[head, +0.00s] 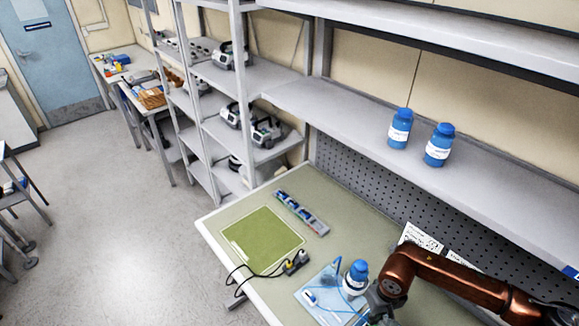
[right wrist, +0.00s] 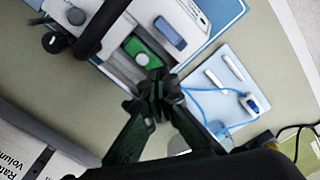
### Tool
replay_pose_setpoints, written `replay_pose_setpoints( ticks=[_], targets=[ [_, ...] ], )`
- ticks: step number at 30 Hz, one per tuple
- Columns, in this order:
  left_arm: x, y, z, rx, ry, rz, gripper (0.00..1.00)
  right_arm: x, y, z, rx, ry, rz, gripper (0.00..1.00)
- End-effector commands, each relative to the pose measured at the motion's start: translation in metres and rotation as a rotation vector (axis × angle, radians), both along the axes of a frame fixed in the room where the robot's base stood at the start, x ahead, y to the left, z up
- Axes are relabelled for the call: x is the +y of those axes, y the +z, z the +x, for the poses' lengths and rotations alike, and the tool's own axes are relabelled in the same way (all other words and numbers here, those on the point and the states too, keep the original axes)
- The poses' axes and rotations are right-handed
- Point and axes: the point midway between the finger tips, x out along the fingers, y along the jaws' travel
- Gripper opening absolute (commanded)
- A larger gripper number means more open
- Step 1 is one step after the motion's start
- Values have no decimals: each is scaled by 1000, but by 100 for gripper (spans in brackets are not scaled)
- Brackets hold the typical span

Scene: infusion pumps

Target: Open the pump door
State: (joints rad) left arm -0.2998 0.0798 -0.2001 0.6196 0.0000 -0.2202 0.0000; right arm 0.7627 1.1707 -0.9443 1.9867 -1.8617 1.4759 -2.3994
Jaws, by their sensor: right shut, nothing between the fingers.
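The pump (right wrist: 192,18) shows in the upper left of the right wrist view, a pale grey and white body with a green panel, a round grey knob and a blue-grey part. A dark curved bar crosses its left side. I cannot tell how far its door stands open. My right gripper (right wrist: 157,92) is shut and empty, with its fingertips over or close to the pump's lower edge; contact cannot be told. In the head view my right gripper (head: 378,306) is at the bottom, partly cut off, and the pump is not clearly visible there. My left gripper is out of view.
A light blue tray (head: 318,295) with blue tubing and a blue-capped bottle (head: 356,277) lies beside my right gripper. A green mat (head: 262,238), a small strip of items (head: 302,212) and a black cable are farther left. Two blue bottles stand on the shelf above.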

Motion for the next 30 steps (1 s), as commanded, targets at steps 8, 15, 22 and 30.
replay_pose_setpoints(
  ticks=[8,15,22,30],
  targets=[
    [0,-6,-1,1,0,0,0,-7,-1,6,0,-1,-1,0],
    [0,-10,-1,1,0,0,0,-14,-1,11,0,-2,-1,0],
    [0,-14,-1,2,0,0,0,-19,-1,17,-1,-1,-1,0],
    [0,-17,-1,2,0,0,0,-24,0,21,0,0,0,0]
  ],
)
